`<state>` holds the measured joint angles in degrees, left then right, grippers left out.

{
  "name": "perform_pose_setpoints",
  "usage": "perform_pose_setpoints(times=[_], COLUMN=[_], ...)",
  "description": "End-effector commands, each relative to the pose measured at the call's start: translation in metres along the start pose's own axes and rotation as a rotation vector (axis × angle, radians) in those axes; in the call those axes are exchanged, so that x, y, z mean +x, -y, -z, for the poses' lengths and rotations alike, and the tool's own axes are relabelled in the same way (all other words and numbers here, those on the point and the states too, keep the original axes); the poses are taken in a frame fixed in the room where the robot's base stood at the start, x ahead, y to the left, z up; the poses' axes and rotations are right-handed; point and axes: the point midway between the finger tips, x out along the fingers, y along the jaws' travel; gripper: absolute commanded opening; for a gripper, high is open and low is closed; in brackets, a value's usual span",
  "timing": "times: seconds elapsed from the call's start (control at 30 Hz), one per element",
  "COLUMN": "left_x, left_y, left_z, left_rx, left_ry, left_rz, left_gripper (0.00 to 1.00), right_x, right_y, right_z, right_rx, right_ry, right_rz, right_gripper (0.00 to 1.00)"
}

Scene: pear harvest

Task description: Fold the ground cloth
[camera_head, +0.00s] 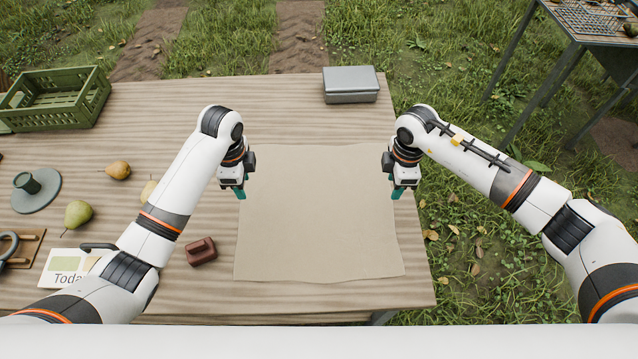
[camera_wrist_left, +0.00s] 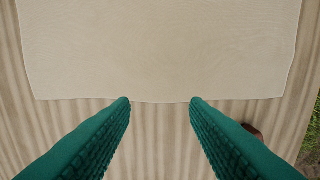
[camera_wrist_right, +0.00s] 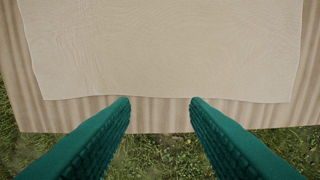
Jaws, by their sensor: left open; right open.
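The ground cloth (camera_head: 318,215) is a beige, roughly square sheet lying flat and spread out on the wooden table. My left gripper (camera_head: 240,192) is open and empty above the cloth's left edge. In the left wrist view, its green fingers (camera_wrist_left: 160,100) point at that edge of the cloth (camera_wrist_left: 160,50). My right gripper (camera_head: 399,192) is open and empty near the cloth's right edge. In the right wrist view, its fingers (camera_wrist_right: 160,100) point at the cloth's edge (camera_wrist_right: 160,50), with the table edge and grass below.
A grey metal box (camera_head: 350,86) stands behind the cloth. A dark red block (camera_head: 201,251) sits left of the cloth. Pears (camera_head: 78,213), a green crate (camera_head: 57,98), a grey plate with a cup (camera_head: 36,190) and a card (camera_head: 68,266) occupy the table's left side.

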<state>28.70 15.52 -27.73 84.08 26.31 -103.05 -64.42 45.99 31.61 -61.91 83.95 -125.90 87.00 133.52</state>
Motion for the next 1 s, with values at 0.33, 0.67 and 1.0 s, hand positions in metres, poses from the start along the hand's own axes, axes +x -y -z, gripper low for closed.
perform_pose_setpoints(times=[0.33,0.67,1.0], left_x=[0.036,0.076,0.080], left_y=[0.000,0.000,0.000], left_z=[0.000,0.000,0.000], left_rx=[0.001,0.001,0.002], left_ry=[-0.001,-0.001,-0.001], left_rz=[0.005,0.003,0.001], left_gripper=[0.42,0.42,0.42], right_x=[0.036,0.076,0.080], right_y=[-0.001,0.000,0.000], right_z=[0.004,0.003,0.003], right_rx=[0.007,0.007,0.005], right_ry=[-0.012,-0.010,-0.010], right_rz=[-0.005,-0.003,-0.002], right_gripper=[0.42,0.42,0.42])
